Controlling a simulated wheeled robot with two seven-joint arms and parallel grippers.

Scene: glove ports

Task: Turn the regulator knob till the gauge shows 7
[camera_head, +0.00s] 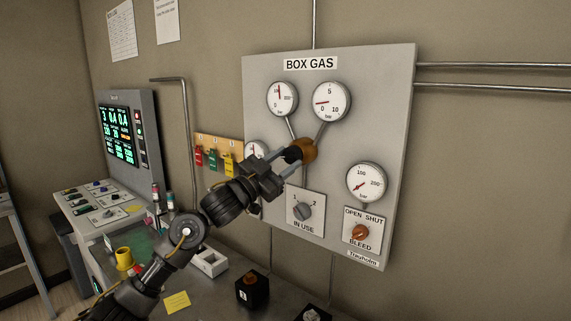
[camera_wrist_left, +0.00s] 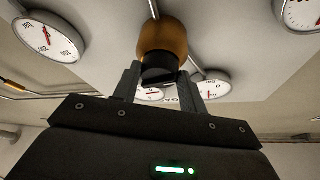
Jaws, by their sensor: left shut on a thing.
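The regulator is a round brass body (camera_head: 309,149) with a black knob (camera_head: 293,154), on the grey BOX GAS panel (camera_head: 350,65). My left gripper (camera_head: 288,156) is shut on the black knob. In the left wrist view the knob (camera_wrist_left: 158,72) sits between the two fingers, with the brass body (camera_wrist_left: 163,38) beyond it. The gauge marked 0, 5 and 10 bar (camera_head: 331,101) is above and right of the knob. Its red needle points left, just above the 0, at a low reading. My right gripper is not in view.
Another gauge (camera_head: 282,98) is at upper left, and a third (camera_head: 365,182) is at lower right. An IN USE selector (camera_head: 303,211) and an orange BLEED knob (camera_head: 360,232) are below. A part-hidden gauge (camera_head: 256,150) and coloured tags (camera_head: 213,158) are left of my gripper.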

